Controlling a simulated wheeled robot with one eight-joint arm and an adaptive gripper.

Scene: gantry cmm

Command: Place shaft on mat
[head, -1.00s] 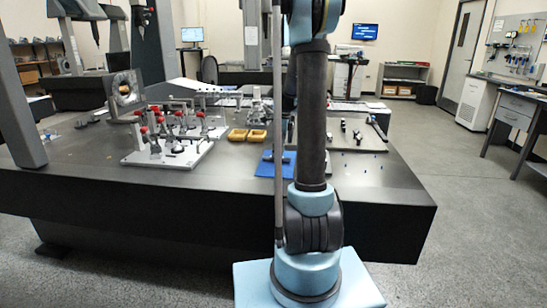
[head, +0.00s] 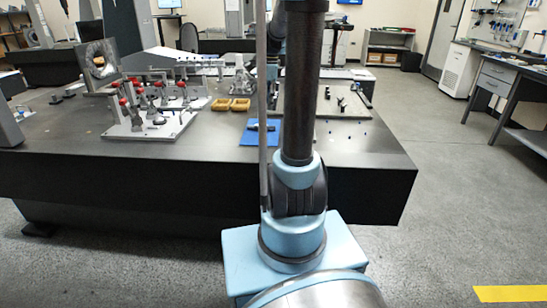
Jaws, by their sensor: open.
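A blue mat (head: 259,139) lies on the dark table, just left of my arm's upright link. A small grey, elongated part (head: 263,127) lies on the mat's upper area; it may be the shaft, but it is too small to be sure. My arm link hides the area right of the mat. My gripper is not visible in the head view.
Left of the mat stand two yellow trays (head: 240,105) and a pale fixture plate (head: 185,123) with red-topped clamps. The table's front strip (head: 150,165) is clear.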

